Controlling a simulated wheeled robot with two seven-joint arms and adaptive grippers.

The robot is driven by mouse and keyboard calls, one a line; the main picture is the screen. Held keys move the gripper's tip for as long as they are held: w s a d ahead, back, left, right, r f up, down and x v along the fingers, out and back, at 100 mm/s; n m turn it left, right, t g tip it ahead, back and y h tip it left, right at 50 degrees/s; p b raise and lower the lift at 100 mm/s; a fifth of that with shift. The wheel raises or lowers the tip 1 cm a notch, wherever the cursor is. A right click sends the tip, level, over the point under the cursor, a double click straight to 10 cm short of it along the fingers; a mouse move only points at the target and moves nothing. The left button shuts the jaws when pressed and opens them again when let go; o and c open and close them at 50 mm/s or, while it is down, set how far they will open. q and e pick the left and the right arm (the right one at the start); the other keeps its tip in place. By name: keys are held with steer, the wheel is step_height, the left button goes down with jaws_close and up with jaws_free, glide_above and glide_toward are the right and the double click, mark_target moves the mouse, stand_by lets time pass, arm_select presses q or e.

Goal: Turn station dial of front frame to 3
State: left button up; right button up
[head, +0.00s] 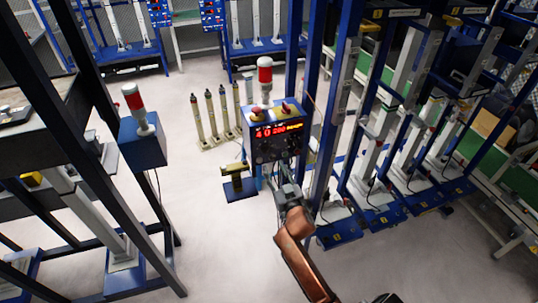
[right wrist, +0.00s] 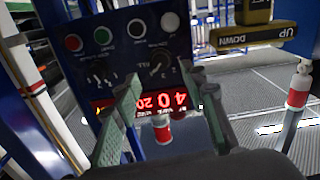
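The front frame's blue control box (head: 278,135) stands at the middle of the head view, with a lit red display (head: 277,130). In the right wrist view its dark panel (right wrist: 130,45) shows upside down, with two dials. One dial (right wrist: 159,66) is just beyond and between my right fingertips; the other dial (right wrist: 100,74) is left of them. Which number either dial points to is too small to tell. My right gripper (head: 287,188) is in front of the box. In the right wrist view its fingers (right wrist: 167,82) are apart with nothing clearly held. My left gripper is not in view.
Red, green, black and white buttons (right wrist: 138,28) line the panel beyond the dials. A yellow UP/DOWN lever (right wrist: 255,38) is close on the right. A red-and-white lamp (head: 265,75) tops the box. Blue frame posts (head: 318,110) stand right; open floor (head: 215,230) lies left.

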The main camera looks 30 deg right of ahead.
mark_target(267, 152)
steer(key=x, duration=0.7)
steer(key=shift+w+d+r, duration=0.1)
steer(key=shift+w+r, duration=0.3)
steer(key=shift+c, duration=0.7)
jaws_close()
